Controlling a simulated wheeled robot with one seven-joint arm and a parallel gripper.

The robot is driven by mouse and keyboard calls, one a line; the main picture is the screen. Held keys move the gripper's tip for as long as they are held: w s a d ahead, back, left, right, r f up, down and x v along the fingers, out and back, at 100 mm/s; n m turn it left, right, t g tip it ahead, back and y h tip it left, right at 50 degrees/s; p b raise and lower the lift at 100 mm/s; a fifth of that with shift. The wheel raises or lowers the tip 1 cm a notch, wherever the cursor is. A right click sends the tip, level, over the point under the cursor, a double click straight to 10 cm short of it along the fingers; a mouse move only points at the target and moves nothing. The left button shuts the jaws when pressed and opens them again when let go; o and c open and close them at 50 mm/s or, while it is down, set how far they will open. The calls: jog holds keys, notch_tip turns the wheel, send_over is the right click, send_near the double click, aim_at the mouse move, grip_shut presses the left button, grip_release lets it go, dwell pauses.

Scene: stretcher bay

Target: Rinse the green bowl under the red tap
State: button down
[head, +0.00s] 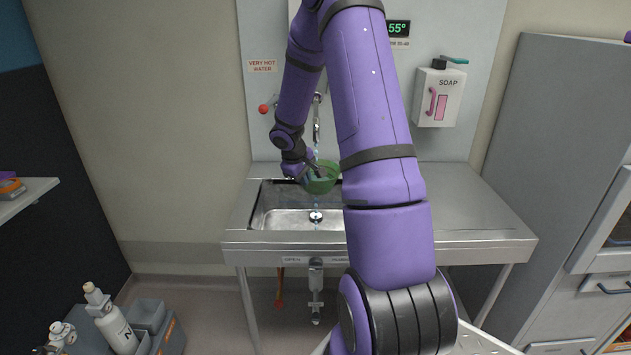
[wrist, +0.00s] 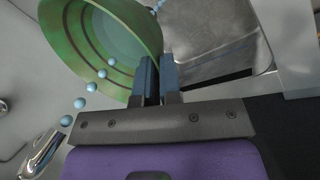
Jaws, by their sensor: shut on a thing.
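The green bowl (head: 322,184) is held over the sink (head: 290,217), below the metal spout (head: 316,130). My gripper (wrist: 159,82) is shut on the bowl's rim; the bowl (wrist: 75,55) fills the upper left of the wrist view. Blue water drops (wrist: 91,87) run from the spout's mouth (wrist: 45,150) into the bowl, and the inside looks bluish. In the head view, drops show above and below the bowl. The red tap knob (head: 263,109) is on the wall left of the spout. My arm hides part of the spout's wall and the sink's right side.
A "VERY HOT WATER" sign (head: 262,66) is above the red knob, and a display (head: 398,29) reads 55°. A soap dispenser (head: 440,96) hangs at right. The steel counter (head: 465,205) is clear at right. A grey cabinet (head: 560,130) stands further right.

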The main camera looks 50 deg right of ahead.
jog(key=shift+w+a, duration=0.25)
jog(key=shift+w, duration=0.05)
jog(key=shift+s+d, duration=0.2)
jog(key=shift+s+d, duration=0.2)
jog(key=shift+s, duration=0.1)
dwell(0.4)
jog(key=s+a, duration=0.5)
jog(key=a, duration=0.1)
dwell(0.7)
jog(key=shift+s, duration=0.1)
dwell(0.8)
